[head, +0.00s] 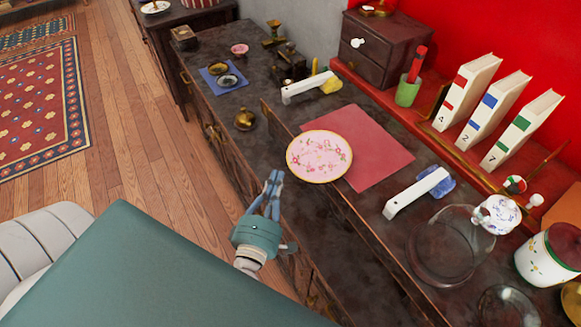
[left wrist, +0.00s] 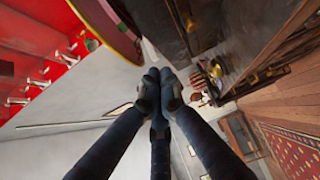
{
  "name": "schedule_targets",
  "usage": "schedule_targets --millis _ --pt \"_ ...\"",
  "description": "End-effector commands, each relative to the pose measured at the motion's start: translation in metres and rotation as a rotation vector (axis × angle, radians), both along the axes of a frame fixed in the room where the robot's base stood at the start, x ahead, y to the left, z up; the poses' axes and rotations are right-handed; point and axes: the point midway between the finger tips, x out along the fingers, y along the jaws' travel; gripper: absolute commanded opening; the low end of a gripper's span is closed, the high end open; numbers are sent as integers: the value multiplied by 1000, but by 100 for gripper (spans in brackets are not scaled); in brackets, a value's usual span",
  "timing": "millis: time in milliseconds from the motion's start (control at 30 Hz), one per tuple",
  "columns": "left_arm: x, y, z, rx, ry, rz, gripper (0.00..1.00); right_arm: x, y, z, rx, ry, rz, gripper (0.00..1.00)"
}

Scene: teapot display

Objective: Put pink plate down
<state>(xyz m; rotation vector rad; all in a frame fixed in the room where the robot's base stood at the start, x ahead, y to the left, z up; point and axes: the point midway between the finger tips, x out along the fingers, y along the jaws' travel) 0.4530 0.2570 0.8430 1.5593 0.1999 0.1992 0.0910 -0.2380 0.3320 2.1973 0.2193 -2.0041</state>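The pink plate (head: 319,157) has a floral pattern and a gold rim. In the head view it overlaps the left part of a red mat (head: 372,165) on the dark counter, and no gripper holds it. Its edge also shows at the top of the left wrist view (left wrist: 108,30). My left gripper (head: 274,176) is just left of and below the plate in the head view, with a small gap between them. Its fingers come together at the tips in the left wrist view (left wrist: 160,84), with nothing visible between them. My right gripper is not in view.
Two white-handled tools, one with a yellow head (head: 331,84) and one with a blue head (head: 440,187), lie on either side of the mat. A glass dish (head: 414,258) and a patterned teapot (head: 497,214) stand at right.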

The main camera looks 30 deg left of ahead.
Motion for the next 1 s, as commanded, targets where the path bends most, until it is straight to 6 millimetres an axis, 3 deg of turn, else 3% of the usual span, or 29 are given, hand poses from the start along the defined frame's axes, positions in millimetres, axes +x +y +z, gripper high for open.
schedule_targets --millis 100,300,767,1000 --pt "21 -5 2 -2 -1 0 0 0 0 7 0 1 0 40" --pt "39 -16 1 1 -1 -1 0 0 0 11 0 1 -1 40" --pt "43 -19 0 2 1 0 0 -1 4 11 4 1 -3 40" --pt "68 -33 2 -1 -1 0 0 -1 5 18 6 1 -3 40"
